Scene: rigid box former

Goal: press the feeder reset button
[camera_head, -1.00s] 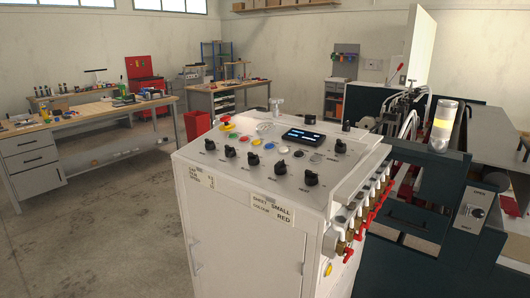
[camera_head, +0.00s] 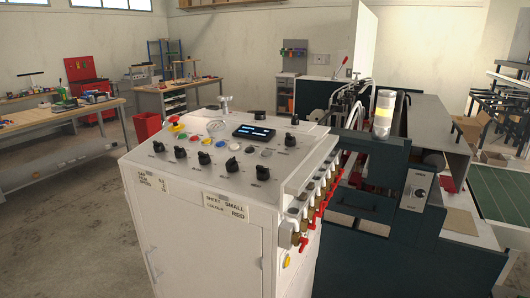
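A white control cabinet (camera_head: 195,225) stands in front of me with a sloped panel on top. The button captions are too small to read, so I cannot tell which one is the feeder reset. Neither gripper is in view.
Red-handled valves (camera_head: 310,212) stick out along the cabinet's right side. Workbenches (camera_head: 65,120) stand at the back left. The floor left of the cabinet is clear.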

